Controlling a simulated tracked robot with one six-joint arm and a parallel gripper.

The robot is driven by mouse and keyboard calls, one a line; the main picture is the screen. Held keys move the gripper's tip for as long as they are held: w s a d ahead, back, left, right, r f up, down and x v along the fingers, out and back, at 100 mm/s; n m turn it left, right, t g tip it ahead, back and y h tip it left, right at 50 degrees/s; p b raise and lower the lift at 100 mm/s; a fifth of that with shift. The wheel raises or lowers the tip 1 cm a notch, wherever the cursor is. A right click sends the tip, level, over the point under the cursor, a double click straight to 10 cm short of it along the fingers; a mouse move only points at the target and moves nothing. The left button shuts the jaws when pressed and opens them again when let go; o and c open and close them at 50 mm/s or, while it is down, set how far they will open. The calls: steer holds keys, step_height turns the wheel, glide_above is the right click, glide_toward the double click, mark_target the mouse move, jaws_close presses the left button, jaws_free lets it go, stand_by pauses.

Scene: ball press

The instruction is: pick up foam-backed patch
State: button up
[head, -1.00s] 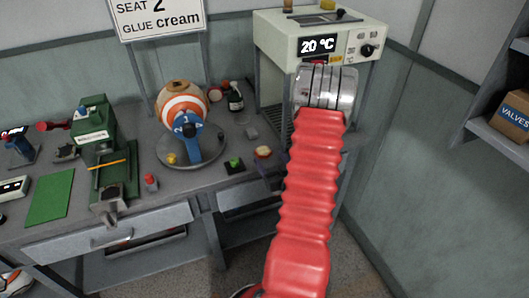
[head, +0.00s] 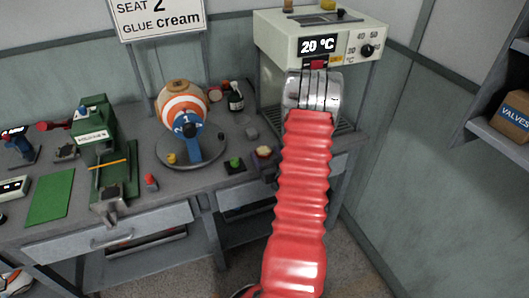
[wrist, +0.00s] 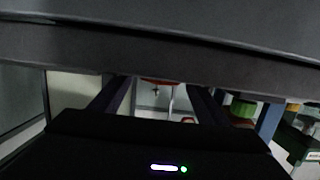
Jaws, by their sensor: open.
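I cannot tell for certain which thing is the foam-backed patch. A small round cream-and-red piece (head: 263,152) lies near the bench's front edge, just left of my red-sleeved arm, and may be it. In the head view my gripper is mostly hidden behind the arm. In the wrist view my gripper (wrist: 162,88) shows two dark fingers spread apart, with nothing clearly held between them. A red thing shows beyond the fingertips, too cut off to name.
A striped ball (head: 183,103) sits on a round stand. A green press (head: 95,135) stands left. A green-topped piece (head: 234,164) and a bottle (head: 235,98) are on the bench (head: 210,180). The white heater (head: 300,45) reads 20 °C. A dark band fills the wrist view's top.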

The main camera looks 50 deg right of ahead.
mark_target(266, 155)
steer(key=c, duration=1.1)
steer(key=shift+r, duration=5)
